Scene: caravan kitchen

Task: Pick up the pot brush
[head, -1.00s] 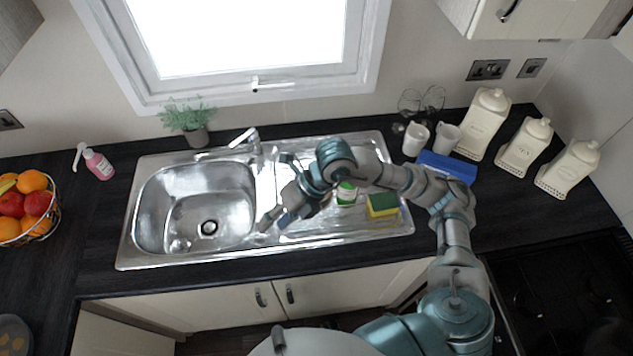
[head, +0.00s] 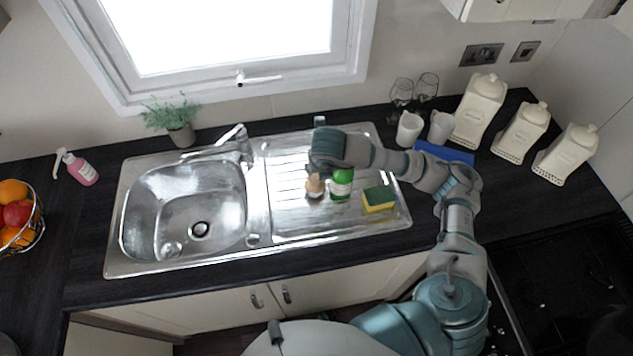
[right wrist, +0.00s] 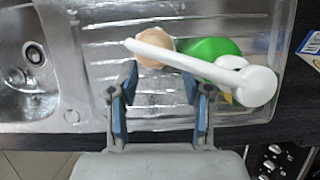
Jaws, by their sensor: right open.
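The pot brush (head: 314,186), a small tan piece with a rounded top, stands on the ribbed steel drainer just left of a green bottle (head: 341,186). In the right wrist view the tan brush top (right wrist: 153,51) lies just beyond and between the fingertips, partly covered by a long white spout-like part (right wrist: 190,66). My right gripper (right wrist: 160,80) is open and empty, its blue-padded fingers either side of the brush's line. My left gripper is not in view.
The green bottle (right wrist: 209,50) is close to the right finger. A yellow-green sponge (head: 379,199) lies right of it. The sink basin (head: 185,210) is empty on the left. White mugs (head: 409,130), glasses and cream canisters (head: 479,110) stand at the back right.

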